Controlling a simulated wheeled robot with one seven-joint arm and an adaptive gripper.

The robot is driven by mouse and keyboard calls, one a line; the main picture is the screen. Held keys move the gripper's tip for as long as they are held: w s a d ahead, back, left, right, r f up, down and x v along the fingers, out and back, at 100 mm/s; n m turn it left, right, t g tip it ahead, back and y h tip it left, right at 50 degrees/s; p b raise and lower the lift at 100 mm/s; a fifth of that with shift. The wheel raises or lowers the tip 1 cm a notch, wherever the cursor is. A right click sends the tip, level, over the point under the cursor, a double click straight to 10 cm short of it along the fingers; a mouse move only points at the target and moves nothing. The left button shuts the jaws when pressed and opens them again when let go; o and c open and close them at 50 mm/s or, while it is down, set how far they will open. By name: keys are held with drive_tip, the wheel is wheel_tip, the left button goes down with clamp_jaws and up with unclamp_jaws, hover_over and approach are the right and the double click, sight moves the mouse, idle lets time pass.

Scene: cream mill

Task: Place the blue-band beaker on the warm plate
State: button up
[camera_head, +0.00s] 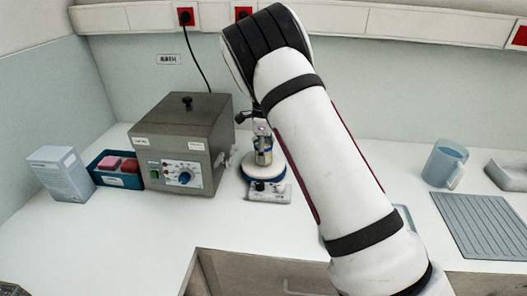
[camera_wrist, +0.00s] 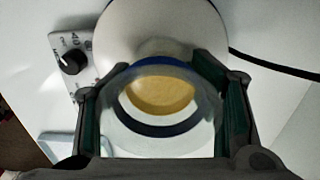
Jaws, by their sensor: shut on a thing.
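The blue-band beaker (camera_head: 263,157) is clear, with a blue band and yellowish contents. In the wrist view the beaker (camera_wrist: 160,97) fills the space between the fingers. My gripper (camera_wrist: 160,64) is shut on its sides. In the head view my gripper (camera_head: 261,142) is small and partly hidden by my arm. The warm plate (camera_head: 265,178) is round, with a pale top, a dark blue rim and a control box in front. The plate (camera_wrist: 115,35) also shows behind the beaker in the wrist view. The beaker is over the plate; I cannot tell whether they touch.
A grey box-shaped appliance (camera_head: 180,140) with a blue knob stands close left of the plate. Further left are a blue tray (camera_head: 117,180) with pink and red blocks and a carton (camera_head: 62,174). A blue mug (camera_head: 444,163) and ribbed mat (camera_head: 483,224) lie right.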

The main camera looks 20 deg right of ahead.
drive_tip(key=o, duration=1.3)
drive_tip(key=shift+f, duration=0.1)
